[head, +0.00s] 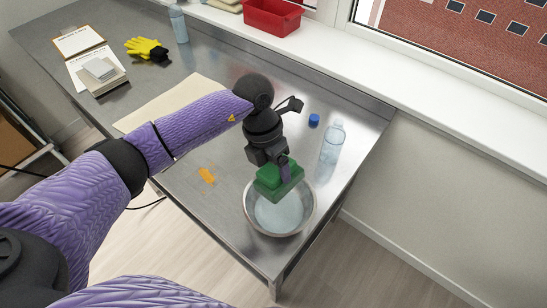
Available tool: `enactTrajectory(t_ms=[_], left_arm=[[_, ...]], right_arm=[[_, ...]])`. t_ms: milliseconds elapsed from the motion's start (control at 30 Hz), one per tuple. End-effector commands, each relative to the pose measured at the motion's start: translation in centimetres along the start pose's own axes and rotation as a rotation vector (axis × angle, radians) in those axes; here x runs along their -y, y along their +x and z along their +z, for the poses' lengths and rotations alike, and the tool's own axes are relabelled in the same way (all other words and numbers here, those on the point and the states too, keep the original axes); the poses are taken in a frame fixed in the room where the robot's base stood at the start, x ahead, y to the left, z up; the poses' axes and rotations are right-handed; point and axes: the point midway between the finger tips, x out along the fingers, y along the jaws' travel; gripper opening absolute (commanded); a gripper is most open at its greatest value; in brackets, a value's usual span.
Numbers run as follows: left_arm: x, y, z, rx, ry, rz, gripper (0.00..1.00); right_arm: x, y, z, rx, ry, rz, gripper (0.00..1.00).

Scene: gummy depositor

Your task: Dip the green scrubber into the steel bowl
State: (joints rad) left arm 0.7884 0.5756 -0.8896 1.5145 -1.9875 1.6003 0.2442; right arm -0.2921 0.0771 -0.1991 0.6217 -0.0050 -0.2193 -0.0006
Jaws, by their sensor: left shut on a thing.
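The green scrubber (279,182) is held in my left gripper (284,170), which is shut on it. The scrubber is over the back part of the steel bowl (248,212) and hides part of its rim. I cannot tell from this view whether it touches the liquid. The bowl stands near the table's front right corner and holds a pale, clear liquid (279,215). My right gripper is not in view.
A clear bottle (332,142) and a blue cap (314,120) stand behind the bowl. An orange smear (207,175) lies on the steel table (222,205) left of it. A beige sheet (180,100), yellow gloves (147,48) and a red bin (271,17) are farther back.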

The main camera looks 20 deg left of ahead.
Motion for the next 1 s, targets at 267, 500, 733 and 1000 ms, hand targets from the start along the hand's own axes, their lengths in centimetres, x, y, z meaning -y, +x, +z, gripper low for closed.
enactTrajectory(t_ms=[267, 500, 733, 1000], left_arm=[[-0.6, 1.3, -0.1, 0.005, -0.022, -0.002, 0.26], [-2.1, 3.7, -0.2, 0.005, -0.021, -0.001, 0.26], [-3.7, 6.2, -0.3, 0.004, -0.02, -0.001, 0.26], [-3.6, 9.4, -0.3, 0.004, -0.019, -0.001, 0.26]], right_arm=[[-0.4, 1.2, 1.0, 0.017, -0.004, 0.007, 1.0], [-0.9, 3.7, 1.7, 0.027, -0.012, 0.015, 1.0], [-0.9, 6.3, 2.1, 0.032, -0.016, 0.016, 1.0], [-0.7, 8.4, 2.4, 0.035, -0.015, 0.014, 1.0]])
